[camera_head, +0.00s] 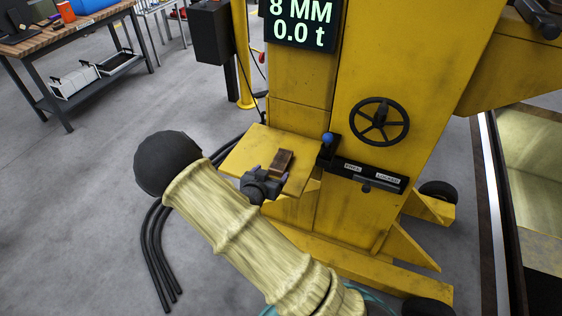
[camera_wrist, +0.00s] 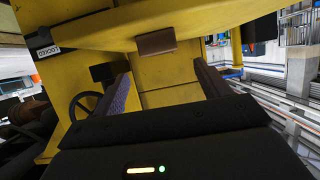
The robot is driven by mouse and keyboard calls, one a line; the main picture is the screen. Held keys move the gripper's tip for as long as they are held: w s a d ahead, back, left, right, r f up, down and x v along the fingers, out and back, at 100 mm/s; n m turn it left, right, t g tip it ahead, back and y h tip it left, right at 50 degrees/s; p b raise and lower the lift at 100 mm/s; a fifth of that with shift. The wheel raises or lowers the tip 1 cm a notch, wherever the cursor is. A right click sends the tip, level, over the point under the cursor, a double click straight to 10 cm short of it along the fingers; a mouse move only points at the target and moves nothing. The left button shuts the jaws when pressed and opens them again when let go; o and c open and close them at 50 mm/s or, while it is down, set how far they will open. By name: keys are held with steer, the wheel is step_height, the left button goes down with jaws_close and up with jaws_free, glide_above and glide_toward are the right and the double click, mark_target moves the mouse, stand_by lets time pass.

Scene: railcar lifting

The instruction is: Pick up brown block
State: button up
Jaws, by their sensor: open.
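The brown block (camera_head: 281,161) lies on the yellow shelf (camera_head: 246,153) of the yellow lifting column. In the wrist view the brown block (camera_wrist: 155,42) shows ahead of the fingertips, at the edge of the yellow shelf (camera_wrist: 100,35). My gripper (camera_head: 270,174) is at the shelf's near side, just short of the block. In the wrist view my gripper (camera_wrist: 161,70) has its two fingers spread wide, with nothing between them. The block sits roughly in line with the gap. Whether a finger touches the shelf is unclear.
The lever with a blue knob (camera_head: 328,139) and its labelled black plate (camera_head: 362,172) are right of the shelf. A black handwheel (camera_head: 379,122) is on the column. A workbench (camera_head: 75,35) stands at the far left.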

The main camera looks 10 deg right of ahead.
mark_target(279, 164)
steer(key=shift+x, duration=2.25)
steer(key=shift+p+x, duration=1.1)
steer(key=shift+x, duration=1.5)
steer(key=shift+a, duration=0.1)
steer(key=c, duration=1.1)
